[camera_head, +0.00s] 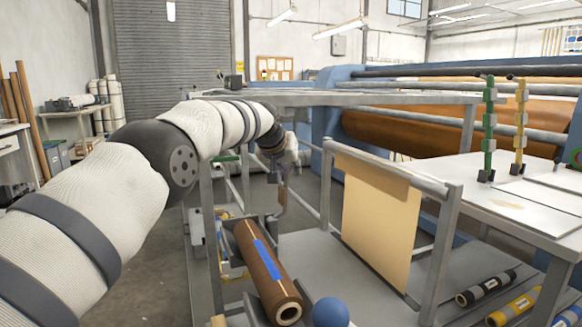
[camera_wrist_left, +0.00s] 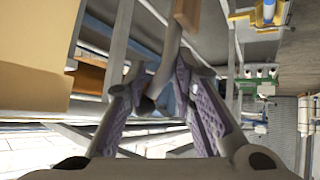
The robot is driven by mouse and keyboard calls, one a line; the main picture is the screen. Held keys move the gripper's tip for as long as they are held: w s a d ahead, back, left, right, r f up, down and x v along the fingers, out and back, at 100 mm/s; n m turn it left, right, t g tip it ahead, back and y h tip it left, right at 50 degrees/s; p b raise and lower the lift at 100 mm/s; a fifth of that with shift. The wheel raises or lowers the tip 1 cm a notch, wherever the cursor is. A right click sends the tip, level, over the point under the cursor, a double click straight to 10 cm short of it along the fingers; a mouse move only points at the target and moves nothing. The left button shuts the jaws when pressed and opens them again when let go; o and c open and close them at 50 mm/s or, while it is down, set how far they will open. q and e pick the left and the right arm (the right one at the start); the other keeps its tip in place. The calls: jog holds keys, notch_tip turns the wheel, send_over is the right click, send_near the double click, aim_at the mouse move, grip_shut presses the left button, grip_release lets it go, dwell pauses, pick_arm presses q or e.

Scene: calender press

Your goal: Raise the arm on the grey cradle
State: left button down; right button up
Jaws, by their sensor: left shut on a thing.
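My left arm reaches in from the left in the head view, and my left gripper (camera_head: 283,176) is at the far end of a grey metal frame (camera_head: 207,262). A short grey bar (camera_head: 279,204), apparently the cradle's arm, hangs below the fingers. In the left wrist view the purple-padded fingers (camera_wrist_left: 158,88) close around this grey bar (camera_wrist_left: 170,52), which has a brown end piece at the top. A brown roll with a blue stripe (camera_head: 263,262) lies along the grey frame. The exact contact is partly hidden by the fingers. My right gripper is not in view.
A tan sheet (camera_head: 373,220) hangs from a grey bar right of the gripper. A blue ball (camera_head: 330,313) is near the roll's front end. A white table (camera_head: 510,205) with green and yellow stands is at right. Behind is a large brown roller (camera_head: 420,133).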

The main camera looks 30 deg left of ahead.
pick_arm(q)
jog(key=shift+w+d+r, duration=0.25)
jog(key=shift+w+d, duration=0.15)
jog(key=shift+d, duration=0.1)
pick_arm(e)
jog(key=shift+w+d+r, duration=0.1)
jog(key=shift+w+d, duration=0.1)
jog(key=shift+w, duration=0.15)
pick_arm(q)
jog(key=c, duration=1.7)
grip_release()
jog(key=shift+w, duration=0.1)
jog(key=shift+s+r, duration=0.2)
jog(key=shift+r, duration=0.15)
jog(key=v, duration=0.7)
jog(key=f+v, duration=0.1)
jog(key=v, duration=0.2)
jog(key=shift+s+r, duration=0.2)
jog(key=shift+s, duration=0.45)
